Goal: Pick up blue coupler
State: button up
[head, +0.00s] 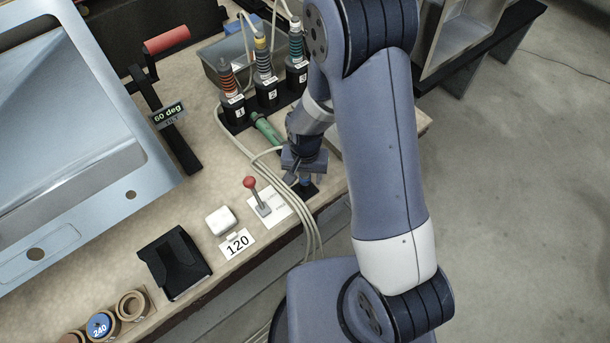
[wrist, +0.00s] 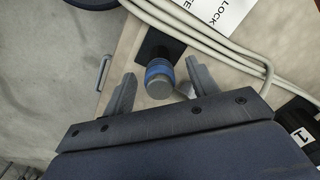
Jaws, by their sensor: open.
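The blue coupler (wrist: 159,76) is a short cylinder with a blue band and a grey end, standing on a dark square base (wrist: 158,46) in the wrist view. My gripper (wrist: 160,88) is open, with one finger on each side of the coupler and visible gaps between. In the head view my gripper (head: 305,170) is over the front edge of the counter, and a small blue part of the coupler (head: 305,182) shows just below it. The rest of the coupler is hidden by my gripper there.
Pale cables (head: 300,215) run over the counter edge close by. A red-knobbed lever (head: 250,183) stands on a white label to the left. A green cylinder (head: 266,130) lies behind, near numbered black holders (head: 267,92). A metal sink (head: 60,130) fills the left.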

jog(key=shift+c, duration=0.5)
jog(key=c, duration=0.9)
notch_tip(320, 180, up, 10)
jog(key=shift+b, duration=0.5)
jog(key=shift+w, duration=0.1)
